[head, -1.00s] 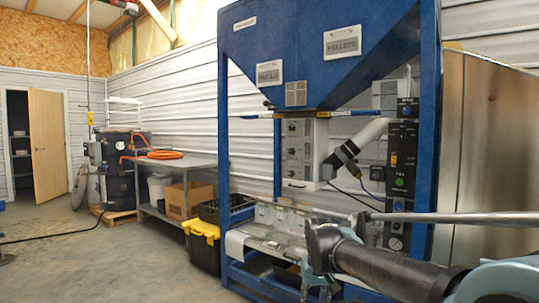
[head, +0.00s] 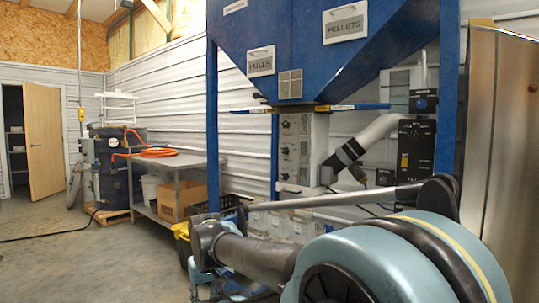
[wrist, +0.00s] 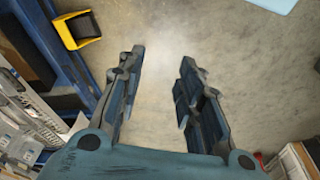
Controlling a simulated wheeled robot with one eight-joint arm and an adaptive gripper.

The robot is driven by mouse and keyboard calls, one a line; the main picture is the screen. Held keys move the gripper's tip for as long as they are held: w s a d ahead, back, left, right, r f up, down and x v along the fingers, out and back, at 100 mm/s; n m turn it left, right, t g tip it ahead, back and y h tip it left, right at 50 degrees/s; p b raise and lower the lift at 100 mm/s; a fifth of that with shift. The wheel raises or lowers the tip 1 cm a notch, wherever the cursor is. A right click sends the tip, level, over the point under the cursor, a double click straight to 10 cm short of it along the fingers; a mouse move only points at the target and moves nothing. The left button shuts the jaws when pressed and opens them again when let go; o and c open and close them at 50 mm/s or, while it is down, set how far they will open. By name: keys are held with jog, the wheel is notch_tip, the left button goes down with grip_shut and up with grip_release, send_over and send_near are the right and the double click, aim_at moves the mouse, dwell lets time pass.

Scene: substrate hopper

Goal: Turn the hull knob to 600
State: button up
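The blue hopper (head: 300,45) carries a HULLS sign (head: 261,61) and a PELLETS sign (head: 344,26). Below it hangs a pale control box (head: 303,153) with several dark knobs (head: 286,150) in a column on its left face. Their labels and settings are too small to read, so I cannot tell which is the hull knob. In the wrist view my gripper (wrist: 160,70) is open and empty, its two fingers apart over bare concrete floor. It is apart from the knobs, and in the head view it is mostly hidden by my arm.
My arm covers the lower right of the head view. A blue frame post (head: 212,120) stands left of the control box. A metal table (head: 175,165) with an orange hose (head: 160,152) is further left. A yellow bin (wrist: 77,29) shows in the wrist view.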

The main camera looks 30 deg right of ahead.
aim_at(284, 151)
jog(key=shift+o, duration=1)
jog(key=shift+w, duration=0.1)
jog(key=o, duration=0.3)
jog(key=shift+d+r+n+h, duration=0.3)
jog(key=shift+d+r, duration=0.35)
jog(key=shift+r, duration=0.1)
jog(key=w+d+r+n+t+h, duration=0.5)
jog(key=w+d+r+n+h, duration=1.1)
jog(key=w+d+r+n, duration=1.35)
jog(key=w+d+r+m, duration=0.1)
jog(key=w+d+r, duration=0.1)
jog(key=d, duration=0.5)
jog(key=w+d+r+m, duration=0.2)
jog(key=w+d, duration=0.3)
jog(key=d, duration=0.1)
jog(key=w+d+r+m, duration=0.2)
jog(key=w+d+r, duration=0.1)
jog(key=d, duration=0.4)
jog(key=shift+w+d+m, duration=0.25)
jog(key=shift+w+d, duration=0.1)
jog(key=shift+w, duration=0.4)
jog(key=shift+c, duration=0.3)
jog(key=c, duration=1)
